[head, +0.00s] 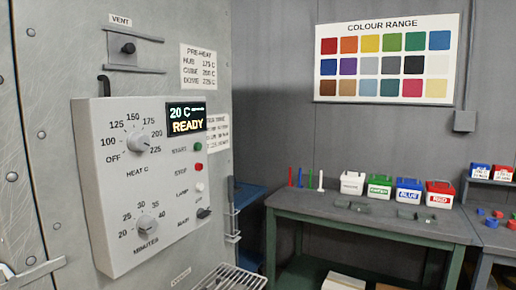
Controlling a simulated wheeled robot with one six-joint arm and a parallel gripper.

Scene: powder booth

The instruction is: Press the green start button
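The green start button (198,147) is a small round button on the right side of a pale grey control panel (115,215), beside the label START. A red stop button (198,167) is just below it. The display (186,118) above reads 20 C and READY. The heat dial (140,142) is at the upper left of the panel and the minutes dial (147,224) at the lower left. A white lamp (199,187) and a dark main switch (203,212) sit below the stop button. My gripper is not in view.
A wire rack (232,278) juts out below the panel. A green-grey bench (380,224) at the right holds several lidded tubs and coloured sticks. A colour chart (385,58) hangs on the back wall. The space directly before the panel's buttons looks clear.

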